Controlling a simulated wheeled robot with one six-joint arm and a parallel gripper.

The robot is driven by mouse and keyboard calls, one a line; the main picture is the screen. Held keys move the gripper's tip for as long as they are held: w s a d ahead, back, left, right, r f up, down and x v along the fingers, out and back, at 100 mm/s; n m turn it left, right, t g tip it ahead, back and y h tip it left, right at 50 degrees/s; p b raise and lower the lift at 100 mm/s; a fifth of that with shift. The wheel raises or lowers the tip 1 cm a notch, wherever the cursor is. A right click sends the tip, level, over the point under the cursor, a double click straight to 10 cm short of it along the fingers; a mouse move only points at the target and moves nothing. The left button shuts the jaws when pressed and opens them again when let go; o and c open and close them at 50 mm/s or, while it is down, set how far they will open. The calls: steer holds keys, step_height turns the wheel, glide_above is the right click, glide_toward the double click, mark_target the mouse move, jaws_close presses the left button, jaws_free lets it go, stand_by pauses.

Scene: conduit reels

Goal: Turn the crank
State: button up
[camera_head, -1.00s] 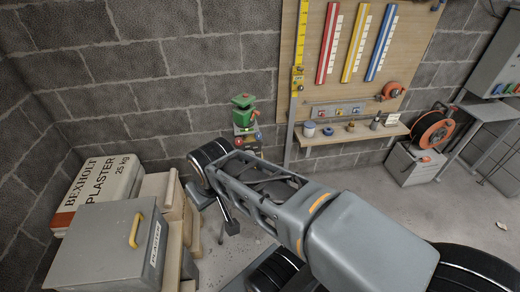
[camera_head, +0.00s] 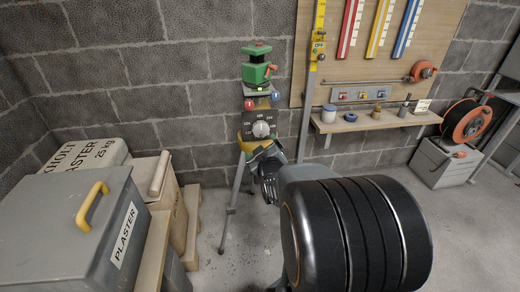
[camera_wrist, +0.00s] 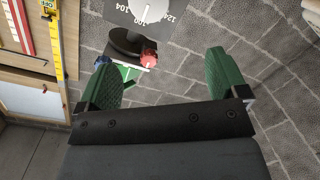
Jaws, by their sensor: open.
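I cannot tell for sure which part is the crank. My gripper (camera_head: 262,152) is just below the dial, partly hidden by my arm. In the wrist view, which is upside down, the green fingers of my gripper (camera_wrist: 163,76) are apart with nothing between them. The red knob (camera_wrist: 149,58) and dial (camera_wrist: 146,9) show beyond.
A grey box marked plaster (camera_head: 65,220) with a yellow handle stands left, beside a plaster bag (camera_head: 88,155). A shelf (camera_head: 375,121) with jars and a pegboard (camera_head: 440,65) are right. An orange cable reel (camera_head: 465,120) sits farther right. Floor is bare near the stand.

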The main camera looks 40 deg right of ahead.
mark_target(260, 131)
steer(key=shift+t+h, duration=0.4)
steer(key=shift+h, duration=0.1)
steer(key=x, duration=0.4)
steer(key=d+f+x, duration=0.1)
steer(key=x, duration=0.4)
steer(key=f+x, duration=0.1)
steer(key=x, duration=0.4)
steer(key=shift+s+d, duration=0.2)
steer(key=shift+s, duration=0.05)
steer(key=c, duration=0.9)
